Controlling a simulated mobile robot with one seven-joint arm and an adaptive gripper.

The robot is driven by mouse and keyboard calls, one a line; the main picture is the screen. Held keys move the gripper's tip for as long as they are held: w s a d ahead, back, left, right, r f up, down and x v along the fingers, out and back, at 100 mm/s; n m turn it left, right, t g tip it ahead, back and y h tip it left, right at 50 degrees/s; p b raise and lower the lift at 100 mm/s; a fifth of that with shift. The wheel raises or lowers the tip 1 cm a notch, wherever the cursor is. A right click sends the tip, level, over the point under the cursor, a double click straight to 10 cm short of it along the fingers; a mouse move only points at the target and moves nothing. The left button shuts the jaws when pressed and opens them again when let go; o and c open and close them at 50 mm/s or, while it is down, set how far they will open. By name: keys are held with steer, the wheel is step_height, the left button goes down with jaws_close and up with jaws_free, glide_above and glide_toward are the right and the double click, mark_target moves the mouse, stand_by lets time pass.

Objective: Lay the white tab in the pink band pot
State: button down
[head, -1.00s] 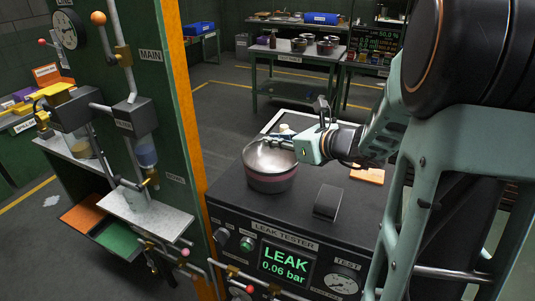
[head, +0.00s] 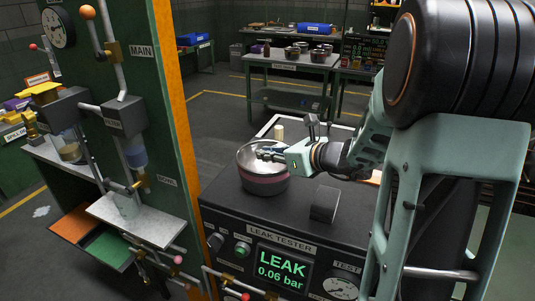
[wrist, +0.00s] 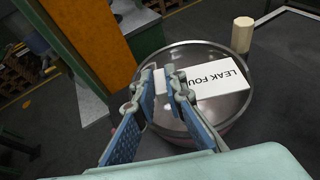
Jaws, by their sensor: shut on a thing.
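The pink band pot (head: 264,184) stands on the leak tester, a metal pot with a dull pink band around its side. My gripper (head: 268,153) reaches in from the right over the pot's mouth. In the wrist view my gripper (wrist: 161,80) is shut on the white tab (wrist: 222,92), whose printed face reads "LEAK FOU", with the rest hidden. The tab shows against the inside of the pot (wrist: 244,112), to the right of the fingers. I cannot tell whether it touches the pot's floor. The tab is hard to make out in the head view.
The leak tester (head: 225,218) shows "LEAK 0.06 bar". A dark block (head: 325,204) stands right of the pot, and a pale peg (head: 279,132) behind it. A green panel with an orange edge (head: 173,95) rises at left. A far table (head: 290,62) holds more pots.

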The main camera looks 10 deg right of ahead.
steer(key=shift+f+b, duration=0.35)
steer(key=shift+f, duration=0.1)
steer(key=c, duration=2)
jaws_free()
steer(key=shift+r, duration=0.15)
steer(key=shift+r+p, duration=0.25)
steer(key=shift+p, duration=0.15)
steer(key=v, duration=0.6)
steer(key=p+v, duration=0.1)
steer(key=v, duration=0.5)
steer(key=shift+r, duration=0.3)
